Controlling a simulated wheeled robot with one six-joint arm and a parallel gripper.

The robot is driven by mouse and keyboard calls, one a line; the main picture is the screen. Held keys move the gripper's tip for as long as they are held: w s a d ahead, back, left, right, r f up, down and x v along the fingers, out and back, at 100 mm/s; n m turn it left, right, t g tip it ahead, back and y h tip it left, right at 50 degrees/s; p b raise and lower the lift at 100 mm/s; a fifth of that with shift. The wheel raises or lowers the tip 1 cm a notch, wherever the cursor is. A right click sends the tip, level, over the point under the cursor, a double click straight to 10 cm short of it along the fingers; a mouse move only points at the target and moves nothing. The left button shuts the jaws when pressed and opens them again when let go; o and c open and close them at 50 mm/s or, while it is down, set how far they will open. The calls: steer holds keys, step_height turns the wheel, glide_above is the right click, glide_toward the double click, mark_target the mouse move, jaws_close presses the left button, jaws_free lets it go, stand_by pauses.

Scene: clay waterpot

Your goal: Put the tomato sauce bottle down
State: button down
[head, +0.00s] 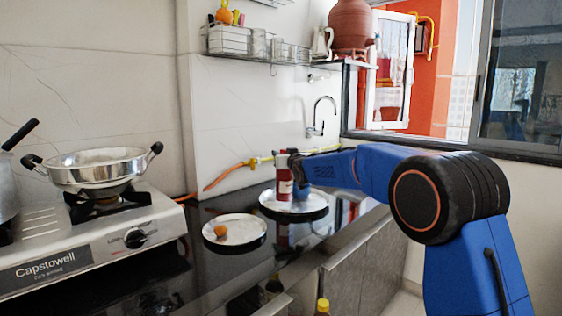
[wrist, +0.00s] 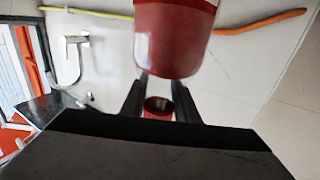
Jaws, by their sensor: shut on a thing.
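The tomato sauce bottle (head: 284,178) is red with a pale label and stands upright in the head view. My gripper (head: 294,166) is shut on it from the right, at its upper part. The bottle is over or at the left part of the far metal plate (head: 314,209); I cannot tell whether its base touches. In the wrist view the red bottle (wrist: 174,40) fills the top middle, beyond the fingers of my gripper (wrist: 160,95). A smaller red part with a dark opening shows between the fingers. The fingertips are partly hidden.
A nearer metal plate (head: 250,235) holds a small orange round item (head: 220,231). The stove (head: 95,235) with a steel pan (head: 95,166) stands at left. A faucet (head: 322,112) and orange-yellow hose (head: 225,174) are behind. The dark counter's front edge is close.

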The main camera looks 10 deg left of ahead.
mark_target(284, 175)
steer(key=shift+f, duration=1.15)
steer(key=c, duration=1.4)
jaws_free()
steer(key=shift+f, duration=0.1)
steer(key=shift+o, duration=0.2)
steer(key=shift+s+d, duration=0.15)
steer(key=shift+s, duration=0.2)
steer(key=v, duration=1.1)
steer(key=shift+s+d, duration=0.1)
